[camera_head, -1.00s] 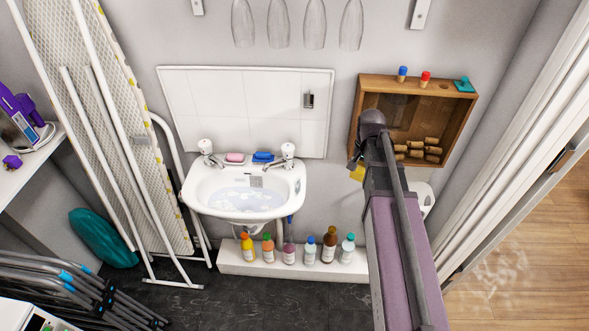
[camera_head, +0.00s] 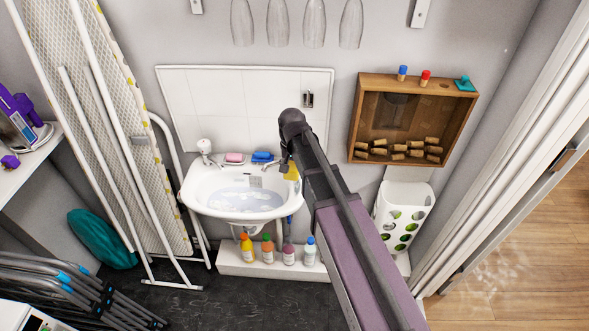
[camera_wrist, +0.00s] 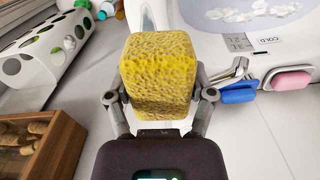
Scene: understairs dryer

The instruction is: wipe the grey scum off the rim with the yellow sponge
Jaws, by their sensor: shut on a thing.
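My gripper (camera_wrist: 160,100) is shut on the yellow sponge (camera_wrist: 158,70), one finger on each side of it in the wrist view. In the head view the sponge (camera_head: 292,171) shows as a small yellow patch at the right end of the white sink (camera_head: 200,200), by the right tap. I cannot tell whether it touches the rim. The sink holds water with white foam (camera_head: 245,198). I cannot make out grey scum on the visible rim; my arm and the sponge hide part of its right side.
A pink soap (camera_head: 234,157) and a blue soap or brush (camera_head: 262,157) lie on the sink's back ledge between the taps. Several bottles (camera_head: 268,250) stand on a white ledge below. A wooden box of corks (camera_head: 362,150) hangs right, above a white holed holder (camera_head: 385,205).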

